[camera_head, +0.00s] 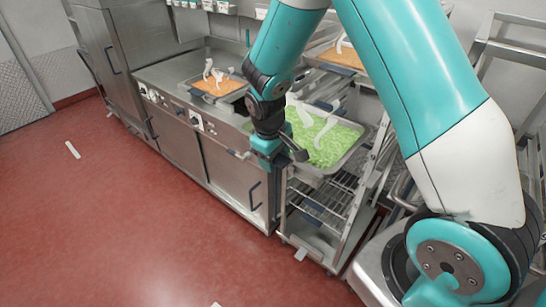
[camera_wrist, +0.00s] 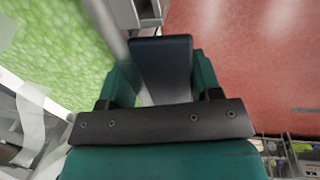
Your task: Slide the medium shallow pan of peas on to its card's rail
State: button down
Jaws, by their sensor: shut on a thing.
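The pan of peas (camera_head: 328,139) is a shallow metal pan full of bright green peas, at the top of a metal rail rack in the head view. White steam-like wisps rise in front of it. In the wrist view the peas (camera_wrist: 55,55) fill the upper left, and my gripper (camera_wrist: 160,75) shows dark and teal in the middle. The exact contact on the rim is partly hidden by the fingers. I cannot make out a card for this pan.
The rack (camera_head: 318,205) has wire shelves below the pan. A steel counter (camera_head: 160,80) with cupboards stands to the left, holding a pan of orange food (camera_head: 218,86). Another orange pan (camera_head: 345,57) is behind. The red floor (camera_head: 130,210) is mostly clear at left.

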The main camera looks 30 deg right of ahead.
aim_at(335, 107)
jog(key=shift+w+d+r, duration=0.1)
jog(key=shift+w+d, duration=0.5)
jog(key=shift+d, duration=1.05)
jog(key=shift+w+d+f, duration=0.1)
jog(key=shift+w+d, duration=0.5)
jog(key=shift+d, duration=1)
jog(key=shift+w+d+r, duration=0.1)
jog(key=shift+w+d, duration=0.5)
jog(key=shift+d, duration=1.05)
jog(key=shift+w+d, duration=0.6)
jog(key=shift+d, duration=1.1)
jog(key=shift+w+d, duration=0.65)
jog(key=shift+d, duration=1)
jog(key=shift+w+d, duration=0.6)
jog(key=shift+d, duration=1.1)
jog(key=shift+w+d, duration=0.45)
jog(key=shift+d, duration=0.75)
jog(key=shift+w+d, duration=0.4)
jog(key=shift+d, duration=0.8)
jog(key=shift+w+d, duration=0.45)
jog(key=shift+d, duration=0.75)
jog(key=shift+w+d, duration=0.25)
jog(key=shift+d, duration=0.45)
jog(key=shift+w+d, duration=0.2)
jog(key=shift+d, duration=0.45)
jog(key=shift+d+f, duration=0.3)
jog(key=shift+f, duration=0.05)
